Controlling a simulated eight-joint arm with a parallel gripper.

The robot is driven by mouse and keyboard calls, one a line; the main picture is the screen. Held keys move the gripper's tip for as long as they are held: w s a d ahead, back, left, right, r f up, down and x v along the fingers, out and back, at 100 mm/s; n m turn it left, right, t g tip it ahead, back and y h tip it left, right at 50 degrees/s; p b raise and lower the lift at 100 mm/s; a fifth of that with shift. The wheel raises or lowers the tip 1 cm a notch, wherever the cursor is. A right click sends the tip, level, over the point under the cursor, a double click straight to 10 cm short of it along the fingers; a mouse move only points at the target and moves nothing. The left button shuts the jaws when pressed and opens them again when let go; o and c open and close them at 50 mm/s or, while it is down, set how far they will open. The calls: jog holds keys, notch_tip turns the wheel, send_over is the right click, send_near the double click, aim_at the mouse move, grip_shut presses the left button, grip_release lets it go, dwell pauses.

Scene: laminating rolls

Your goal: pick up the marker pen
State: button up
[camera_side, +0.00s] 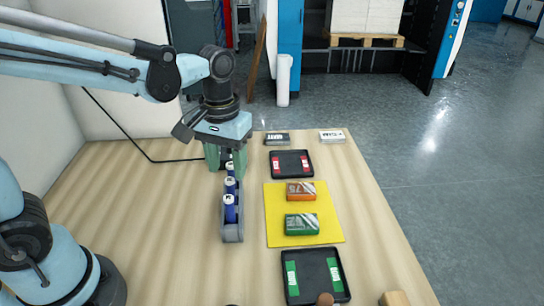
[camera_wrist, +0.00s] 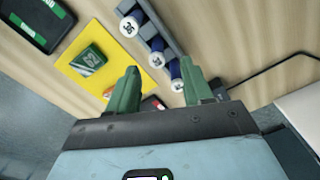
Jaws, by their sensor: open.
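Several blue cylinders with white numbered tops (camera_side: 230,209) stand in a row in a narrow grey rack (camera_side: 232,236). They also show in the wrist view, the nearest to my fingers being a blue cylinder (camera_wrist: 177,85). I cannot tell whether one of them is the marker pen, and no other clear pen shows. My gripper (camera_side: 226,166) has green fingers and is over the far end of the rack. In the wrist view my gripper (camera_wrist: 160,72) has its fingers apart, with the nearest cylinder between them or just beyond. Nothing is visibly held.
Right of the rack, a yellow mat (camera_side: 275,213) bears an orange box (camera_side: 300,191) and a green box (camera_side: 301,224). Black trays lie beyond it (camera_side: 290,154) and nearer (camera_side: 314,252). Two small boxes (camera_side: 277,139) (camera_side: 331,136) lie at the back. The wooden table left of the rack is clear.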

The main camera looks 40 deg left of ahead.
aim_at(229, 180)
jog(key=shift+d+f, duration=0.2)
jog(key=shift+f, duration=2.35)
grip_shut()
